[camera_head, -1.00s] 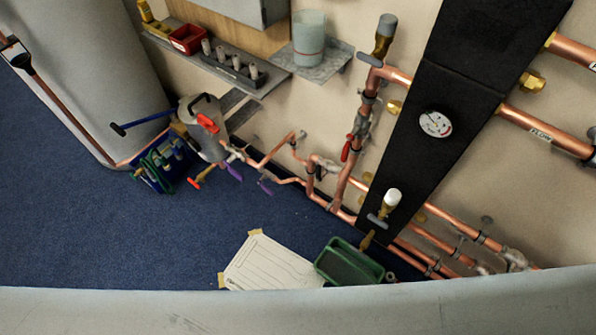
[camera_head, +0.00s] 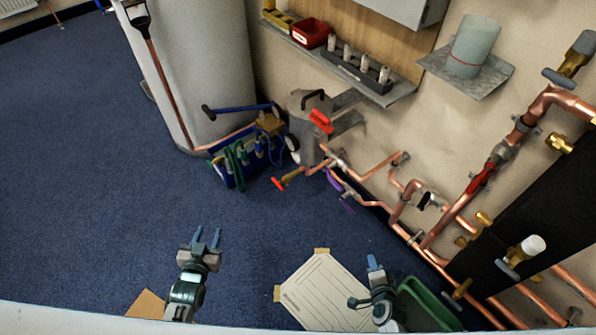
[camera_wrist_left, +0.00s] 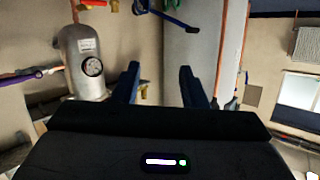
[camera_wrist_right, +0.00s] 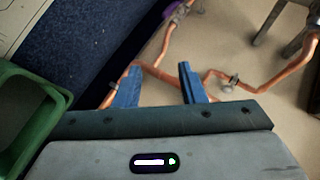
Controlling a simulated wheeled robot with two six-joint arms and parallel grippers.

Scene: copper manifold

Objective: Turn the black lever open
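A small black lever (camera_head: 425,200) sits on the copper pipework (camera_head: 396,205) low on the wall, right of centre in the head view. It is small there, and how far it is turned is hard to tell. My left gripper (camera_head: 207,237) is open and empty over the blue floor, well left of the pipes. In the left wrist view its fingers (camera_wrist_left: 158,85) are apart. My right gripper (camera_head: 374,262) is nearer, below and left of the lever and apart from it. In the right wrist view its fingers (camera_wrist_right: 156,84) are apart with copper pipe beyond; the black lever is not clear there.
A red lever (camera_head: 481,178) and purple handles (camera_head: 334,180) are on nearby pipes. A green bin (camera_head: 425,305) and a paper sheet (camera_head: 325,292) lie by my right gripper. A grey cylinder (camera_head: 303,135) and blue tool caddy (camera_head: 240,160) stand further left. Open floor lies left.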

